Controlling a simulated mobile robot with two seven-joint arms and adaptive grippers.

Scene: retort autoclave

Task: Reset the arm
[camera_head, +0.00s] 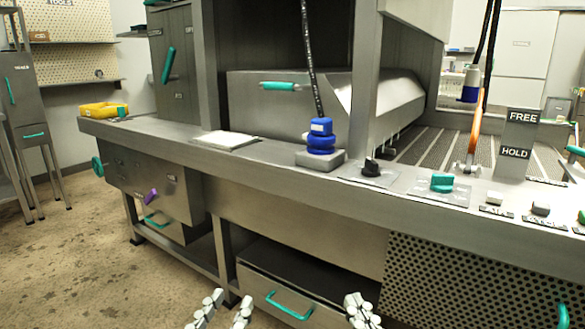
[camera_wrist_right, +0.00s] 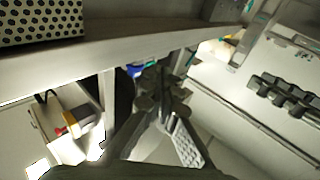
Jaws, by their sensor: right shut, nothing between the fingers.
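My left gripper (camera_head: 224,308) shows at the bottom edge of the head view, its two fingers apart with nothing between them. My right gripper (camera_head: 360,310) is at the bottom edge further right, its fingers together and empty. It also shows in the right wrist view (camera_wrist_right: 160,92), with the fingers closed at the centre. Both grippers are in front of the steel workbench (camera_head: 190,139), below the level of its top and apart from it. The rest of both arms is cut off by the head view's lower edge.
The bench front has a drawer with a teal handle (camera_head: 290,306) and a perforated panel (camera_head: 470,275). On top are a blue plug-like piece (camera_head: 321,136) on a cable, a black knob (camera_head: 371,167), a teal knob (camera_head: 442,182) and a FREE/HOLD sign (camera_head: 517,145). Floor is clear at left.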

